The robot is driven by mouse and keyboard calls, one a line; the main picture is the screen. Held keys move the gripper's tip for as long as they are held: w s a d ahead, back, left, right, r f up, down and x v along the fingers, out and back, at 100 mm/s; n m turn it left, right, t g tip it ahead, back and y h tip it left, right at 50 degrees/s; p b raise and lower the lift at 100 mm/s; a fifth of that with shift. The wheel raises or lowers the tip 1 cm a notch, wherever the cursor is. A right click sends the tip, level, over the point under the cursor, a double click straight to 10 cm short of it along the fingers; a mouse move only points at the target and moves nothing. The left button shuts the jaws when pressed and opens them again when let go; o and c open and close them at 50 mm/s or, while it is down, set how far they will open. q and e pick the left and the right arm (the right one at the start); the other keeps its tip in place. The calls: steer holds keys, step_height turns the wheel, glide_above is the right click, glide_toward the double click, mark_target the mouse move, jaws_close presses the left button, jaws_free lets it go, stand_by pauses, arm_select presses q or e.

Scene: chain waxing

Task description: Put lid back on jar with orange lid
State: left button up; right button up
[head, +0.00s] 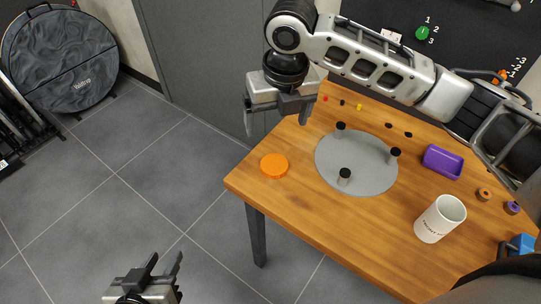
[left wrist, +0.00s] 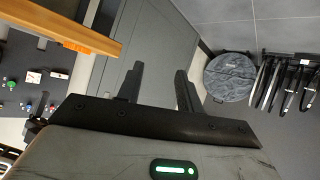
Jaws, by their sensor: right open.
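The orange lid (head: 274,166) shows as a flat round disc on the wooden table, near its left corner. I see no separate jar body, and I cannot tell whether anything is under the lid. My right gripper (head: 277,118) is open and empty, above the table's left edge and up from the lid, apart from it. My left gripper (head: 162,264) is low over the floor, off the table and far from the lid. Its two fingers stand apart with nothing between them, also in the left wrist view (left wrist: 158,80).
A grey round plate (head: 356,180) with three black-topped posts lies right of the lid. A white mug (head: 432,222), a purple tray (head: 443,162) and small rings (head: 484,195) stand further right. The wooden table (head: 300,215) is clear in front of the lid.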

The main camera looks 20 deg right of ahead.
steer(key=shift+w+d+r+n, duration=0.1)
steer(key=shift+d+r+n, duration=0.2)
steer(key=shift+d+r, duration=0.1)
steer(key=b, duration=0.1)
glide_above(274, 164)
steer(key=f, duration=1)
steer(key=shift+s+d+f, duration=0.25)
steer(key=shift+s+f, duration=0.1)
steer(key=shift+w+a+f+b, duration=0.1)
steer(key=shift+f+b, duration=0.15)
steer(key=shift+f, duration=1.05)
steer(key=shift+w+a+f+b, duration=0.1)
steer(key=shift+f+b, duration=0.1)
steer(key=shift+f, duration=1.1)
